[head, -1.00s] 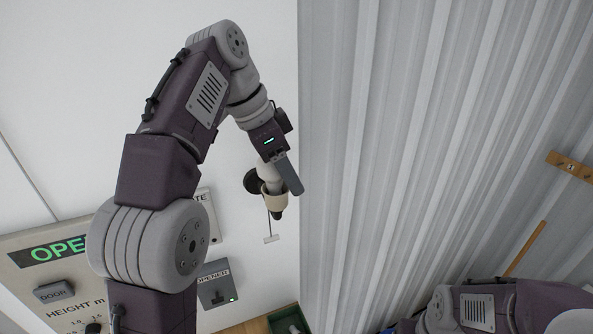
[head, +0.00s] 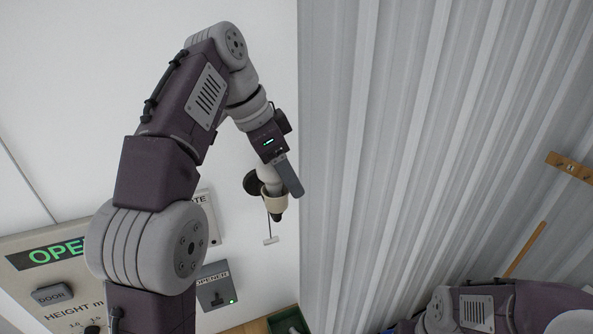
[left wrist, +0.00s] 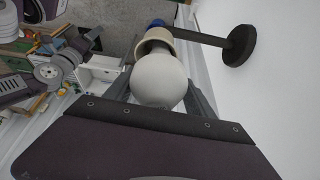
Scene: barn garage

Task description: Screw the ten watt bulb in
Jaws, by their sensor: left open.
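A white round bulb (left wrist: 158,80) has its neck end at a cream lampholder cup (left wrist: 155,43); it also shows in the head view (head: 267,174). The lampholder (head: 273,202) sits on a dark arm from a round black wall plate (left wrist: 240,45). My left gripper (left wrist: 160,92) is open, with one finger on each side of the bulb. In the head view the left gripper (head: 281,181) partly covers the bulb. How deep the bulb's thread sits in the cup is hidden. My right gripper is outside the views.
A thin pull cord with a small pale handle (head: 271,240) hangs below the lampholder. An opener box (head: 214,288) and a panel with a lit green sign (head: 45,253) are on the white wall at left. Corrugated metal (head: 420,150) covers the right side.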

